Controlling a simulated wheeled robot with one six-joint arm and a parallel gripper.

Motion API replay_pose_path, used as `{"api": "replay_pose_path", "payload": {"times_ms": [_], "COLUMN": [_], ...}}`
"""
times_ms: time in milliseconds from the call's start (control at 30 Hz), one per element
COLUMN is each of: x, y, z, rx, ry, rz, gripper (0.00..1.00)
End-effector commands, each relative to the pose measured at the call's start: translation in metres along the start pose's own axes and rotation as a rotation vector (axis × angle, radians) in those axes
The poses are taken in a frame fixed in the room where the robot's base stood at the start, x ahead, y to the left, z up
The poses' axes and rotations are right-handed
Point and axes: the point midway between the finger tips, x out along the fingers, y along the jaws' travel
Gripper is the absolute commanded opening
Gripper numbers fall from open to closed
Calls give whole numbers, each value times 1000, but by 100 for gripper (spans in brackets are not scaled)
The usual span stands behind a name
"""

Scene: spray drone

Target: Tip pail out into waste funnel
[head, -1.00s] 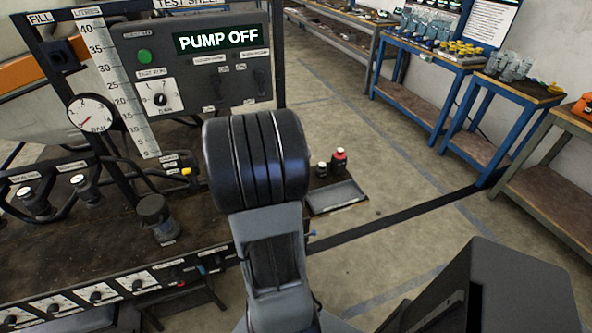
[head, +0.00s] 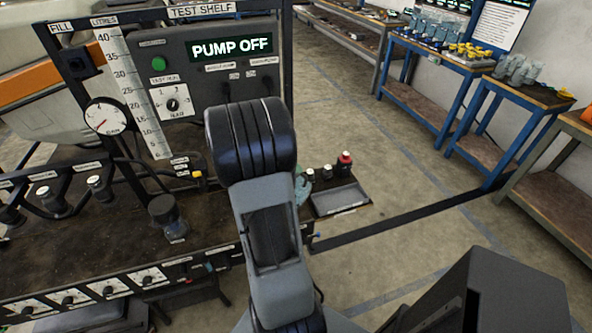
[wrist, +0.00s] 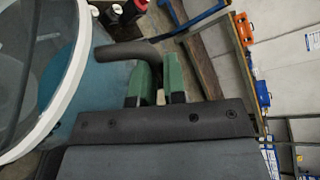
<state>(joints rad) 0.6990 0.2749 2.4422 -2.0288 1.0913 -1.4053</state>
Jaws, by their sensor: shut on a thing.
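My gripper (wrist: 158,74) has green fingers, shut on the black handle (wrist: 117,52) of the pail. The pail (wrist: 92,82) shows in the wrist view as a teal, see-through wall with a broad white rim (wrist: 75,68) at the left. What it holds cannot be made out. In the head view my arm hides my gripper and most of the pail; a pale blue-green bit (head: 302,188) shows beside the arm. I cannot pick out the waste funnel in either view.
The test shelf (head: 225,85) with its "PUMP OFF" panel stands behind my arm. A jar (head: 168,218) stands on the dark bench. Floor beyond is clear; blue workbenches line the right.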

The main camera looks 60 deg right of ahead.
Motion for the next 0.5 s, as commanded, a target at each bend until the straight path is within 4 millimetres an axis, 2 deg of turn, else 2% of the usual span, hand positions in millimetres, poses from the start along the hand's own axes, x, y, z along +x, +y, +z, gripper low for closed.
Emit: {"api": "replay_pose_path", "payload": {"times_ms": [500], "x": [-6], "y": [8], "z": [17], "rx": [-125], "ry": [3], "rz": [-56], "gripper": [0]}}
